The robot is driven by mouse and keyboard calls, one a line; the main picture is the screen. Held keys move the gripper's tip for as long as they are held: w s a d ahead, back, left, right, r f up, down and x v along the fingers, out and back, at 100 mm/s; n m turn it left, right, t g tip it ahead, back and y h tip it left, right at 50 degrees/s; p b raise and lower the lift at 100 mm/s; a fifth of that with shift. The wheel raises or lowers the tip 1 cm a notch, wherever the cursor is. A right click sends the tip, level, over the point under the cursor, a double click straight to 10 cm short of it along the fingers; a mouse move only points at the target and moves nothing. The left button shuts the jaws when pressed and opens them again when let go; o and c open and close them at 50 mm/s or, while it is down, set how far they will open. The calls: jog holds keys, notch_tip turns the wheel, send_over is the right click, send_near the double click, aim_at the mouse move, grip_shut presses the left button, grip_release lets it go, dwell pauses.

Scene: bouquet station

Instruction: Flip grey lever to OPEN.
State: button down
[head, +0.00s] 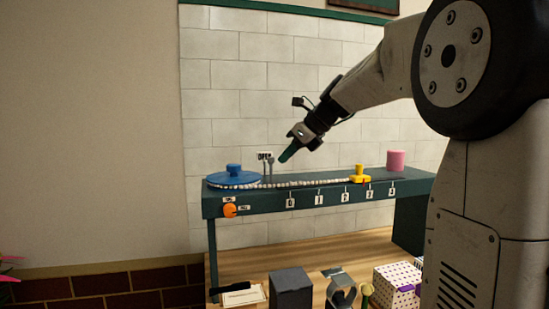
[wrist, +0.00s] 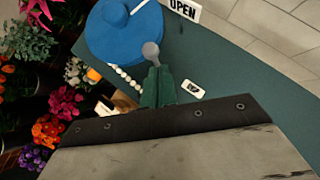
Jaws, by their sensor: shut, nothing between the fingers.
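The grey lever (head: 270,164) stands on the green shelf just right of the blue disc, below and beside the OPEN sign (head: 265,155). In the wrist view its round grey knob (wrist: 151,49) is right at the tips of my fingers, with the OPEN sign (wrist: 183,8) beyond it. My gripper (head: 284,157) is shut and empty, with green fingertips pointing down and left, close to the lever's right side. In the wrist view my gripper (wrist: 158,72) hides the lever's lower part. I cannot tell whether the fingers touch the knob.
A blue disc with a knob (head: 234,178) lies at the shelf's left end. An orange knob (head: 230,210) is on the shelf front (head: 262,204). A bead row leads to a yellow slider (head: 360,174); a pink cylinder (head: 395,160) stands right. Flowers (wrist: 48,131) fill the wrist view's left.

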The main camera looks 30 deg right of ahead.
jog(key=shift+a+r, duration=0.1)
jog(key=shift+a, duration=0.05)
jog(key=shift+r, duration=0.75)
jog(key=s+f+v, duration=0.1)
jog(key=v, duration=1.2)
jog(key=shift+s+f, duration=0.2)
